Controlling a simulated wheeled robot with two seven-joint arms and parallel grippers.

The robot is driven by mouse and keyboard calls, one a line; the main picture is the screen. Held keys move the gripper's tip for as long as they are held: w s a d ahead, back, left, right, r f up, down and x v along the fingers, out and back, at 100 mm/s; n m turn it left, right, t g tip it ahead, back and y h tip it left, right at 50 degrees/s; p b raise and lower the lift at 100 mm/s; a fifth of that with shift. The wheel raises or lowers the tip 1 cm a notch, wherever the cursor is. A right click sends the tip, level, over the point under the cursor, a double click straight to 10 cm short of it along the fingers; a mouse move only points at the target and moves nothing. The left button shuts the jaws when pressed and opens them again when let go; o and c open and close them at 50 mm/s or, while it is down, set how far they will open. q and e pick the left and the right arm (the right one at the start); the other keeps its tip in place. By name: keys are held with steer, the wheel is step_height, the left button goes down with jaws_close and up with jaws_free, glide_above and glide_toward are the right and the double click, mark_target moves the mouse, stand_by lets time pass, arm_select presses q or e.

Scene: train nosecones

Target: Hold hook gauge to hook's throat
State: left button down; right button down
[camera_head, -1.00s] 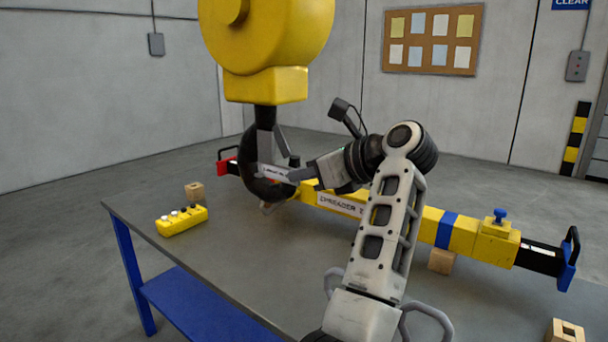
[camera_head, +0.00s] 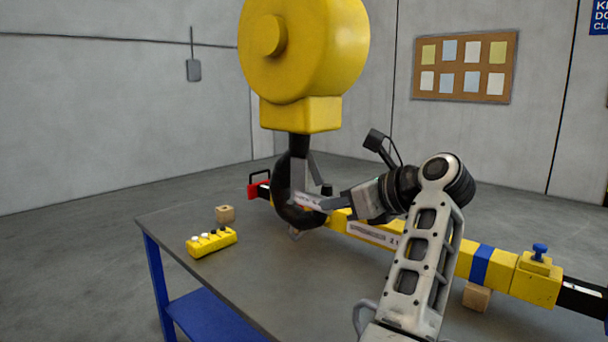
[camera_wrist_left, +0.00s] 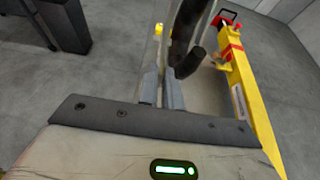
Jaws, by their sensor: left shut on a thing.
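The black hook (camera_head: 284,205) hangs below the yellow hoist block (camera_head: 300,112), its curve opening to the right. The grey gauge (camera_head: 308,201) is an angled plate with a small label. In the head view it lies across the hook's throat and overlaps the hook; whether it touches cannot be told. My left gripper (camera_head: 332,204) is shut on the gauge, just right of the hook. In the left wrist view, the two fingers (camera_wrist_left: 162,88) are close together beside the dark hook (camera_wrist_left: 184,45). My right gripper is out of view.
A yellow spreader beam (camera_head: 455,262) lies along the table (camera_head: 270,295) behind my left arm, with a wood block (camera_head: 477,297) below it. A yellow pendant (camera_head: 212,242) and a wood block (camera_head: 225,215) are at the table's left. The table's front left is clear.

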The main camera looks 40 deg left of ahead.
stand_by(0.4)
arm_select(q)
steer(key=p+v, duration=0.3)
steer(key=v, duration=0.9)
stand_by(0.6)
stand_by(0.5)
